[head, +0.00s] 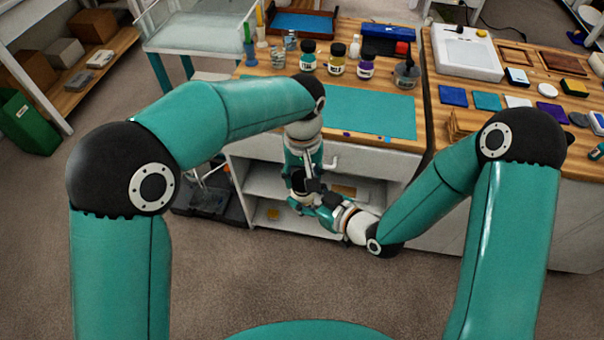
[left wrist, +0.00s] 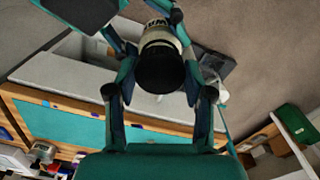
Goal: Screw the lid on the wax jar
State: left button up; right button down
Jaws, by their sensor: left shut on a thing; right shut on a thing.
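The wax jar (left wrist: 158,33), with a pale label reading "WA", shows in the left wrist view. Its black lid (left wrist: 160,70) faces that camera and lies against the jar end; I cannot tell how tightly it sits. My left gripper (left wrist: 160,60) has its two fingers shut on the lid from opposite sides. It points down in front of the cabinet in the head view (head: 304,192). My right gripper (head: 324,205) comes from the lower right and is shut on the jar body. In the head view the jar is mostly hidden by the grippers.
The workbench behind carries a teal mat (head: 375,112) and several jars, including a teal-labelled one (head: 308,55) and a purple one (head: 366,66). An open-fronted shelf (head: 262,185) lies behind the grippers. The floor (head: 300,285) nearer me is clear.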

pick_arm(q)
jog(key=shift+f, duration=0.6)
